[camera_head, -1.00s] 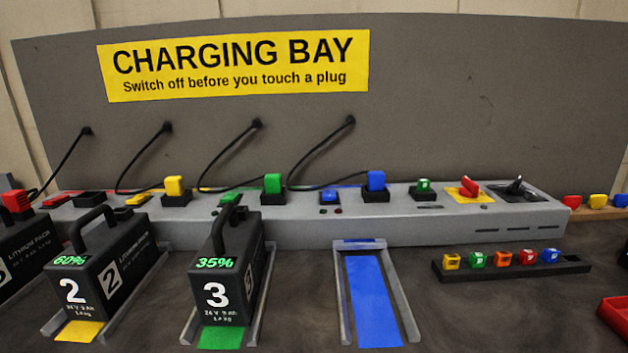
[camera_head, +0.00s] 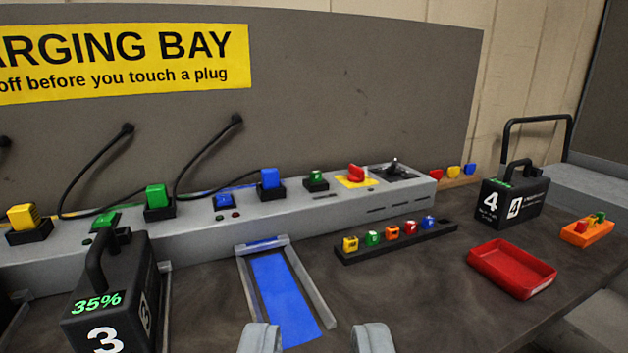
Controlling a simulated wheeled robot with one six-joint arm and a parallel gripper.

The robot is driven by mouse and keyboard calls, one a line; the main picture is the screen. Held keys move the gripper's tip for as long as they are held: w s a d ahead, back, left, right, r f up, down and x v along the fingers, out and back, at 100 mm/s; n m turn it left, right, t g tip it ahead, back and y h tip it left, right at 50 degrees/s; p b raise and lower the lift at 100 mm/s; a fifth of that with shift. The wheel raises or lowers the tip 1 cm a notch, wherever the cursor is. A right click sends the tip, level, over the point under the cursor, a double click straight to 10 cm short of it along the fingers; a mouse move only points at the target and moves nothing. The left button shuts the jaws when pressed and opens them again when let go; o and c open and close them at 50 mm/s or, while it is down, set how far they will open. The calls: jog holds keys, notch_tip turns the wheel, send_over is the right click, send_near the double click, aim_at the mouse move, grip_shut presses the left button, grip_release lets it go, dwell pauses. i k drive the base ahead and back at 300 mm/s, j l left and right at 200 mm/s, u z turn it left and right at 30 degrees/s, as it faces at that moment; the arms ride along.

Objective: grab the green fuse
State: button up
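A small green fuse (camera_head: 373,238) stands in a black rack (camera_head: 398,251) on the bench, between a yellow fuse (camera_head: 350,244) and an orange fuse (camera_head: 392,233). Red and blue fuses stand further right in the same rack. Another green fuse-like block (camera_head: 316,177) sits in a black socket on top of the grey charger. My gripper (camera_head: 316,340) shows at the bottom edge, its two grey fingertips wide apart with nothing between them. In the picture it is below and left of the rack.
An empty blue-floored bay (camera_head: 278,295) lies left of the rack. Battery 3 (camera_head: 105,300) stands at left. A red tray (camera_head: 511,268), battery 4 (camera_head: 512,199) and an orange holder (camera_head: 587,232) are at right. The grey charger (camera_head: 200,237) runs behind the rack.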

aim_at(315, 177)
jog(key=i+l, duration=0.7)
jog(key=l, duration=0.05)
